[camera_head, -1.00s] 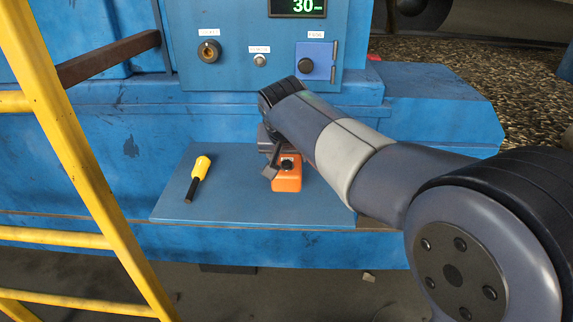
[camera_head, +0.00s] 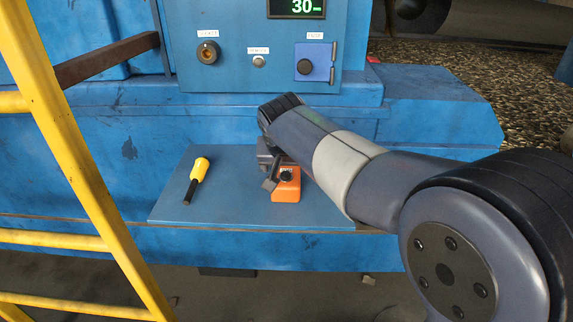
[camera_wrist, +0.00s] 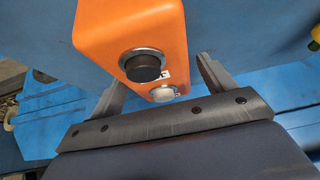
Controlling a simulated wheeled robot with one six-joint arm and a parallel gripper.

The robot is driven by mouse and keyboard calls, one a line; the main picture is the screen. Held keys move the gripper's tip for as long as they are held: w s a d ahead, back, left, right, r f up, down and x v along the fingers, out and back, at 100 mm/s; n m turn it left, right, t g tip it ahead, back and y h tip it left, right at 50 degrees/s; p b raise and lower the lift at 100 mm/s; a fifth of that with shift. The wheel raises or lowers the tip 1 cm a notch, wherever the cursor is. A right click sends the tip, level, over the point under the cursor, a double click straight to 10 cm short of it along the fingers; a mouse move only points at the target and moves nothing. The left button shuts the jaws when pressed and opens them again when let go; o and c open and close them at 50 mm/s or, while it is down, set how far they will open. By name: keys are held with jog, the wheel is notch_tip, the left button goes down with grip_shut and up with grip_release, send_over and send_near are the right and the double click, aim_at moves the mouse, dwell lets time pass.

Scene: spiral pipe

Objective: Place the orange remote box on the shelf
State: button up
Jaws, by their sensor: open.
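The orange remote box (camera_head: 286,188) sits on the blue shelf (camera_head: 240,213) in the head view, with a dark knob on top. In the wrist view the box (camera_wrist: 112,30) shows a black knob and a whitish button. My gripper (camera_head: 272,176) is at the box's far left side in the head view, partly hidden by my arm. In the wrist view my gripper (camera_wrist: 160,88) is open, its two fingers apart, with the box's lower end between or just above them. I cannot tell whether a finger touches the box.
A yellow-handled tool (camera_head: 199,173) lies on the shelf left of the box. A yellow ladder (camera_head: 75,145) stands at the left. The blue control panel (camera_head: 262,62) is behind the shelf. The shelf is bare between tool and box.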

jog(key=shift+r, duration=0.2)
jog(key=p+v, duration=0.1)
jog(key=v, duration=1.1)
jog(key=shift+p, duration=0.3)
